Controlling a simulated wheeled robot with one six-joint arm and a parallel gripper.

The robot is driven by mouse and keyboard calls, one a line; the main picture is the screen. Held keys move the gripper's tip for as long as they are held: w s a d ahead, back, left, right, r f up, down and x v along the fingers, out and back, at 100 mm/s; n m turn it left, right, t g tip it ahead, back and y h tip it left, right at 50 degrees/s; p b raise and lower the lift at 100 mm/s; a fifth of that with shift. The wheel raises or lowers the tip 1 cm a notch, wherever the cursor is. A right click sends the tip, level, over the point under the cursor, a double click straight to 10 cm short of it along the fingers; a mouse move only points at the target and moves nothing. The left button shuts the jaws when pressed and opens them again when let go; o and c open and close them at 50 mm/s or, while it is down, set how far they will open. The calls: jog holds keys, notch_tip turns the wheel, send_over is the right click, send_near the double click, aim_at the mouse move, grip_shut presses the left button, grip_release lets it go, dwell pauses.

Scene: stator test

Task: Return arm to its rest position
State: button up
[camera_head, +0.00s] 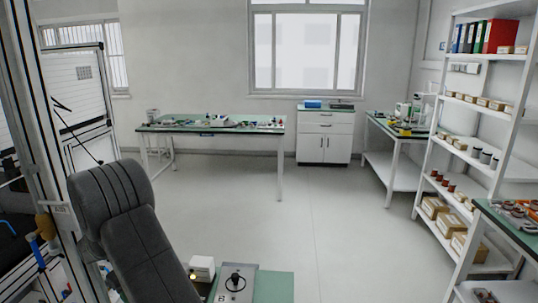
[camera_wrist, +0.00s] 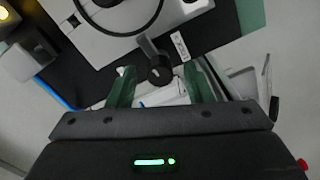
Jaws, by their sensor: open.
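My gripper (camera_wrist: 158,71) shows in the wrist view with two green fingers spread apart. It is open, and nothing is clamped between the fingers. A black round knob (camera_wrist: 160,75) on a short stem lies between the fingertips in the picture. I cannot tell whether the fingers touch it. The knob belongs to a light grey device (camera_wrist: 112,38) with a dark loop across it. The device also shows at the bottom of the head view (camera_head: 232,285). The gripper itself is not visible in the head view.
A small white box (camera_head: 202,267) stands left of the device. A green bench surface (camera_head: 275,287) lies to the device's right. A long table (camera_head: 208,129) and a white cabinet (camera_head: 324,134) stand at the back. Shelves (camera_head: 470,130) line the right. The middle floor (camera_head: 310,220) is clear.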

jog(key=n+p, duration=0.2)
jog(key=n, duration=0.2)
jog(key=shift+r+n+p, duration=0.15)
jog(key=shift+n+p, duration=0.15)
jog(key=shift+n, duration=0.1)
jog(key=n+p, duration=0.4)
jog(key=n, duration=0.1)
jog(key=shift+n+p, duration=0.3)
jog(key=shift+p, duration=0.05)
jog(key=shift+r, duration=0.3)
